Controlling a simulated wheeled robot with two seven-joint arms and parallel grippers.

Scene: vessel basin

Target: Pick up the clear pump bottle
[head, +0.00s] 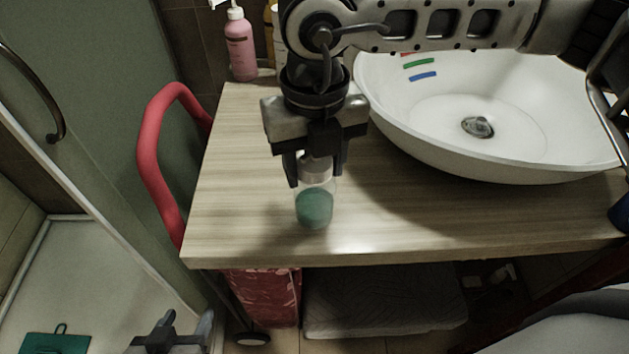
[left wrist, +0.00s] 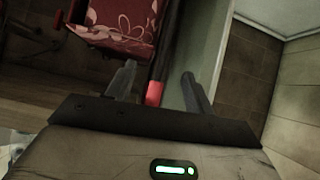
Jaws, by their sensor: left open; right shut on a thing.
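The clear pump bottle (head: 314,205) holds green liquid in its lower part and stands upright over the wooden counter near its front edge. My right gripper (head: 318,172) comes down from above and is shut on the bottle's top, which the fingers partly hide. I cannot tell whether the bottle's base touches the counter. My left gripper (head: 172,335) is low at the bottom of the head view, away from the counter. In the left wrist view its two fingers (left wrist: 157,80) are apart with nothing between them.
A white basin (head: 480,165) with coloured stripes stands on the counter (head: 240,225) to the right. A pink pump bottle (head: 240,48) stands at the back left. A red rail (head: 150,150) curves beside the counter's left edge. The counter's left front is clear.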

